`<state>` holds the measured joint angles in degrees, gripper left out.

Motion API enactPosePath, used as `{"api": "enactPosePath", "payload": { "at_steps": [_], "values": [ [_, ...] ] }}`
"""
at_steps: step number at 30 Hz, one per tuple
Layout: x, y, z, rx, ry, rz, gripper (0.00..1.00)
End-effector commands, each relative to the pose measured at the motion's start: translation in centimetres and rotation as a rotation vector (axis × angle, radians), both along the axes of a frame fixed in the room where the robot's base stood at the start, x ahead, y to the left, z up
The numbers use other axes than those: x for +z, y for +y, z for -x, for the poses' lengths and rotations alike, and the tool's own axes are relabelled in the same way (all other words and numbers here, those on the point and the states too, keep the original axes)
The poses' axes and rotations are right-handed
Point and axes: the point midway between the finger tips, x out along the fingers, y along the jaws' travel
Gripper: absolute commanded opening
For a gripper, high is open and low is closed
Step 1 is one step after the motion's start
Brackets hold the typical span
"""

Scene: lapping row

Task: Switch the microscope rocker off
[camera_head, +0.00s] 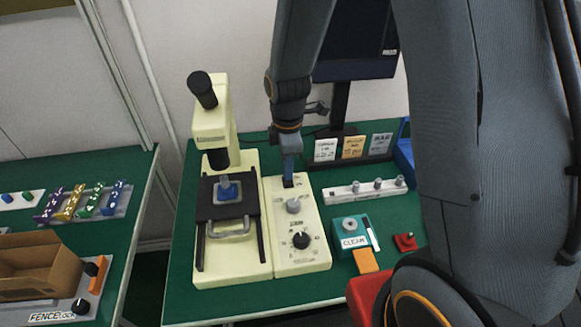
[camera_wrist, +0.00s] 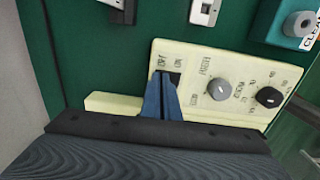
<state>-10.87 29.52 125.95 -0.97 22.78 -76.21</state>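The cream microscope (camera_head: 212,130) stands on the green table, with a dark stage holding a blue piece. Its cream control panel (camera_head: 310,255) lies along its right side and also shows in the wrist view (camera_wrist: 225,110). The black rocker (camera_head: 288,181) is at the panel's far end; in the wrist view part of it (camera_wrist: 175,78) shows beside my fingertips. My gripper (camera_head: 289,172) points down right at the rocker, its blue fingers (camera_wrist: 163,80) together with nothing visible between them. The fingers partly hide the rocker, so I cannot tell its position or whether they touch it.
A grey knob (camera_head: 293,205) and a black knob (camera_head: 301,240) sit on the same panel. To the right are a white strip with pegs (camera_head: 365,190), a teal box (camera_head: 349,233), an orange block (camera_head: 365,261) and a red piece (camera_head: 405,242). A monitor (camera_head: 358,45) stands behind.

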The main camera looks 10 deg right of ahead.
Motion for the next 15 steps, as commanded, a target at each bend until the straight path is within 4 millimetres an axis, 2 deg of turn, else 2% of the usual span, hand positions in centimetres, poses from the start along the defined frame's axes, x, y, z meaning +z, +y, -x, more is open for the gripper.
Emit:
{"api": "enactPosePath", "payload": {
  "at_steps": [1, 6, 15],
  "values": [
    [-0.7, -0.2, 0.9, 0.001, 0.017, 0.004, 0.0],
    [-0.6, -0.2, 1.7, 0.0, 0.02, 0.004, 0.0],
    [-0.6, -0.1, 2.4, 0.0, 0.025, 0.005, 0.0]
  ]
}}
